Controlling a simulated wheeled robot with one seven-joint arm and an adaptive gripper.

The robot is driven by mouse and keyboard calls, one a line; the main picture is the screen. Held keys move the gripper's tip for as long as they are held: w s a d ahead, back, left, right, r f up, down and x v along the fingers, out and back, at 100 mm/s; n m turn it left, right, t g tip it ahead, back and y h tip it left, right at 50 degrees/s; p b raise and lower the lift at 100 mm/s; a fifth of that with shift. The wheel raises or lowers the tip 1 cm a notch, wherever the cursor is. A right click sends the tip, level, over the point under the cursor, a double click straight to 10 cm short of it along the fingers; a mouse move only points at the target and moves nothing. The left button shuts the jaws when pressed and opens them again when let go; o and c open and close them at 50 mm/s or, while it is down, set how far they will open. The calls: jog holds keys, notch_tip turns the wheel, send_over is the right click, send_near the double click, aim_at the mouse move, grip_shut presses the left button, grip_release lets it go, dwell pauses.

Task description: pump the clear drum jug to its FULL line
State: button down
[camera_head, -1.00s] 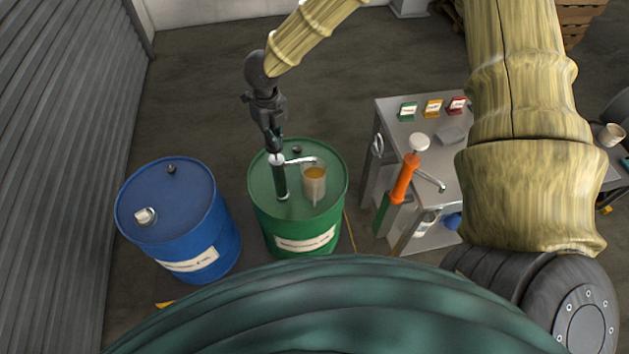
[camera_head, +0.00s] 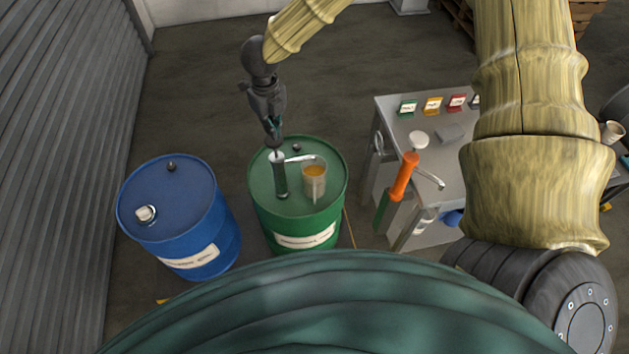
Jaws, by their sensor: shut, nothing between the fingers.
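The clear jug (camera_head: 314,187) stands on top of the green drum (camera_head: 262,182), right of the hand pump. Amber liquid shows in its upper part; I cannot read the FULL line at this size. My gripper (camera_head: 274,141) is shut and empty, pointing down just above the pump's pale top (camera_head: 277,156). I cannot tell whether the fingertips touch it.
A blue drum (camera_head: 170,205) stands to the left. At right, a grey metal table (camera_head: 385,107) carries colored labelled cards (camera_head: 432,106). The floor behind the drums is clear.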

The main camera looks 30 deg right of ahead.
jog(key=shift+f+b, duration=0.7)
jog(key=shift+f, duration=1)
jog(key=shift+r, duration=0.15)
jog(key=shift+r+p, duration=0.8)
jog(key=shift+r, duration=0.8)
jog(key=shift+r, duration=2.5)
